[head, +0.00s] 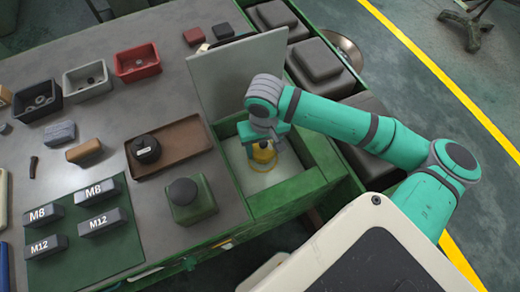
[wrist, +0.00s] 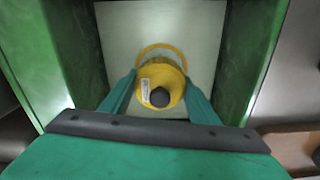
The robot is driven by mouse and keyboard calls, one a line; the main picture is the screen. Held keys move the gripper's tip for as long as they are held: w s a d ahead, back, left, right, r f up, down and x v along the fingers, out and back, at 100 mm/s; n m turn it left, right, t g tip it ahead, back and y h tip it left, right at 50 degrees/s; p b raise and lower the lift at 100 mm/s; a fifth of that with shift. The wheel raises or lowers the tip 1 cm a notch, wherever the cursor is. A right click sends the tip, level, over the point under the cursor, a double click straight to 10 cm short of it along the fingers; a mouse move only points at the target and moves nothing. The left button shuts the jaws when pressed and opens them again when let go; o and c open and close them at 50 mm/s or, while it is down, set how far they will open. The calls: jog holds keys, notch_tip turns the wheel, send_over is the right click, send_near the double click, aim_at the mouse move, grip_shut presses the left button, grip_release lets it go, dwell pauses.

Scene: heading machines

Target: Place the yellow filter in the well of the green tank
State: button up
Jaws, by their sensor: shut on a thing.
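The green tank (head: 318,178) is an open-topped box set in the right end of the bench, with a pale floor. It also shows in the wrist view (wrist: 245,60), its green walls on both sides. My gripper (head: 263,143) reaches down into it and is shut on the yellow filter (head: 264,154). In the wrist view, the fingers (wrist: 160,80) hold the filter (wrist: 173,91), which has a dark round knob and a white label. A yellow ring (wrist: 160,47) shows just beyond the filter; I cannot tell whether it is the well's rim, or whether the filter touches the floor.
A grey panel (head: 225,75) stands upright at the tank's far side. A green container with a dark cap (head: 192,207) stands left of the tank. A brown tray (head: 185,137) holds a black round item (head: 146,149). Bins and labelled blocks lie farther left.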

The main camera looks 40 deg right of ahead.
aim_at(263, 145)
notch_tip(263, 145, down, 2)
jog(key=shift+f, duration=0.25)
jog(key=shift+a+f, duration=0.1)
jog(key=shift+a, duration=0.05)
jog(key=shift+s, duration=0.15)
jog(key=o, duration=1.2)
jog(key=shift+f, duration=0.1)
jog(key=shift+r, duration=0.45)
notch_tip(263, 145, up, 11)
jog(key=shift+r, duration=0.2)
